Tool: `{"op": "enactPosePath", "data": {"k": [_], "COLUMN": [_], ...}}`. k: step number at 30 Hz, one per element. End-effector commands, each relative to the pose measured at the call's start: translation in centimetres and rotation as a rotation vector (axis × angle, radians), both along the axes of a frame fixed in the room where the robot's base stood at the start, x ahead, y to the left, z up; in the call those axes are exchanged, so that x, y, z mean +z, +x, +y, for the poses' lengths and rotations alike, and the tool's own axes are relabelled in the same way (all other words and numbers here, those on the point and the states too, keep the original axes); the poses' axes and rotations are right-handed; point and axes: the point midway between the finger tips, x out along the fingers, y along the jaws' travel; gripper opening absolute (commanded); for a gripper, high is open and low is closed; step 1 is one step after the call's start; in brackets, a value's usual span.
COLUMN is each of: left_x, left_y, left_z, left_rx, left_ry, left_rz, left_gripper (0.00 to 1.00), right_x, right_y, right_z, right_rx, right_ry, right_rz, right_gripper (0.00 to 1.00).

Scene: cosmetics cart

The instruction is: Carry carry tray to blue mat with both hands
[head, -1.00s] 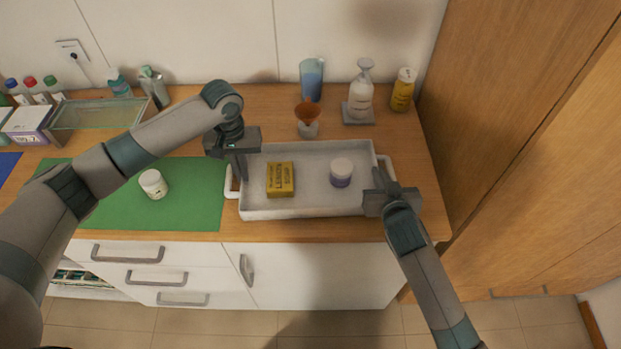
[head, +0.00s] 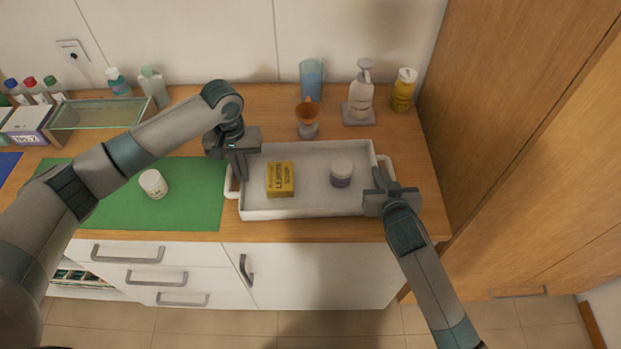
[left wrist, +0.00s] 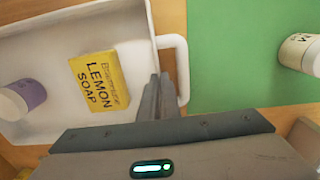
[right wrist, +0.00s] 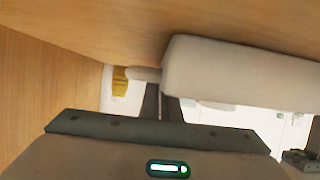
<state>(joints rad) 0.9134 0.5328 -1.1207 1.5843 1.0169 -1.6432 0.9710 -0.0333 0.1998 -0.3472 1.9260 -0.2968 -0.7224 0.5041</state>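The white carry tray (head: 310,208) stands on the wooden counter, right of the green mat. A yellow lemon soap box (head: 280,179) and a white and purple jar (head: 341,173) are in it. The blue mat (head: 8,165) shows partly at the far left edge. My left gripper (head: 241,168) is at the tray's left end; its fingers are together beside the handle bar (left wrist: 183,72). My right gripper (head: 382,182) is at the right end; its fingers are together close to the right handle (right wrist: 145,74). A grip on either handle cannot be made out.
The green mat (head: 190,205) with a white jar (head: 153,183) lies between tray and blue mat. A glass-topped box (head: 95,115) and bottles stand at back left.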

Motion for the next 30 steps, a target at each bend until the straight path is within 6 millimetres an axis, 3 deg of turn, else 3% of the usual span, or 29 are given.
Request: {"op": "enactPosePath", "data": {"k": [11, 30], "left_x": [0.7, 4.8], "left_y": [0.1, 0.1], "left_z": [0.0, 0.0], "left_rx": [0.001, 0.001], "left_ry": [0.0, 0.0], "left_rz": [-0.003, -0.003], "left_gripper": [0.0, 0.0], "right_x": [0.7, 4.7], "right_y": [0.0, 0.0], "right_z": [0.0, 0.0], "right_rx": [0.0, 0.0], "right_ry": [-0.001, -0.001], "right_rz": [-0.001, -0.001], "right_gripper": [0.0, 0.0]}}
